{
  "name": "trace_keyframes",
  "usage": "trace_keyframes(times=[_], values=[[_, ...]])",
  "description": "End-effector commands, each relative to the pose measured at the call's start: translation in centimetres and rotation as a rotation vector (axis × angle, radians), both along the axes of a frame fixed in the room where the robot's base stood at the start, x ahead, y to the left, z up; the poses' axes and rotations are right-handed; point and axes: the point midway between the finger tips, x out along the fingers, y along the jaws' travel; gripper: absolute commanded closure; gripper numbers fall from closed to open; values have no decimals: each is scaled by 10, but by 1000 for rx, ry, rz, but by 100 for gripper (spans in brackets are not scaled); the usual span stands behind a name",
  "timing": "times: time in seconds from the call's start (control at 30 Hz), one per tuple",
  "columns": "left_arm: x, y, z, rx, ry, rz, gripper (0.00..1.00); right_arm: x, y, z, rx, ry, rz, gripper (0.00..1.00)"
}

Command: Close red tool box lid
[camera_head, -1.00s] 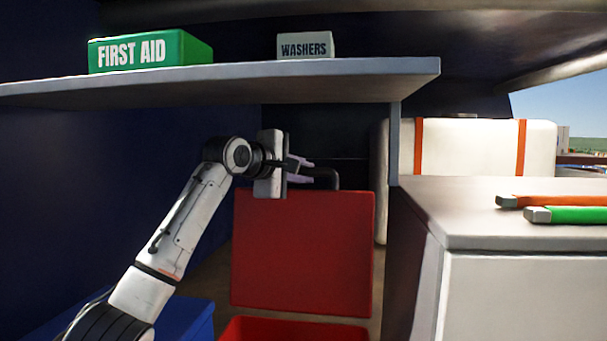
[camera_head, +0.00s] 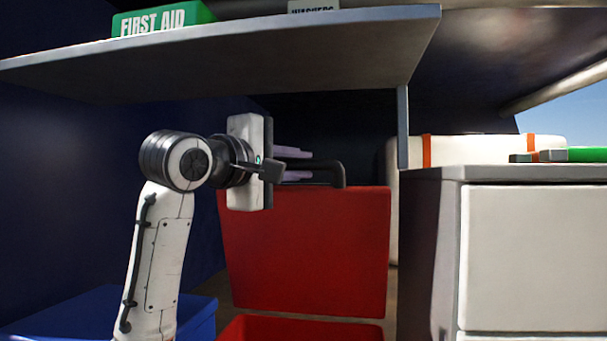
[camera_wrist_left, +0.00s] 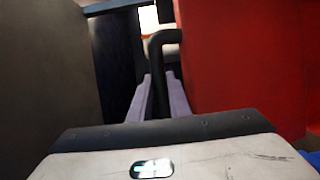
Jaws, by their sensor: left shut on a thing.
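The red tool box (camera_head: 300,328) stands at the bottom of the head view, with only its top part in frame. Its red lid (camera_head: 305,250) stands upright and open, with a black handle (camera_head: 338,172) on its top edge. My left gripper (camera_head: 300,165) is at the lid's top left, its pale purple fingers at the handle. In the left wrist view the fingers (camera_wrist_left: 160,100) are on either side of the black handle (camera_wrist_left: 155,58), shut on it, with the red lid (camera_wrist_left: 240,60) on the right. My right gripper is not in view.
A shelf (camera_head: 240,55) with a green first aid box (camera_head: 163,20) and a washers box (camera_head: 313,6) hangs above the arm. A blue box (camera_head: 200,315) is at lower left.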

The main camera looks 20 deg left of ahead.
Motion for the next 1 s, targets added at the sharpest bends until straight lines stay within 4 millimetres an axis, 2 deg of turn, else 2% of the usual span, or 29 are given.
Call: trace_keyframes(times=[0.03, 0.27, 0.7, 0.73, 0.77, 1.0], values=[[-6, -2, -6, -3, 2, -1, 100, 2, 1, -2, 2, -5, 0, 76], [-20, -6, -11, -4, 6, -2, 100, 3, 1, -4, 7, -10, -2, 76], [-22, -6, -12, -3, 8, -2, 100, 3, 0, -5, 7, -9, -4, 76], [-22, -6, -12, -3, 8, -2, 80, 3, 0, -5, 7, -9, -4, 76], [-22, -6, -12, -3, 8, -2, 76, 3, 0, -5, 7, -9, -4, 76], [-23, -6, -11, -1, 5, -1, 76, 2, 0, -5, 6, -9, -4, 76]])
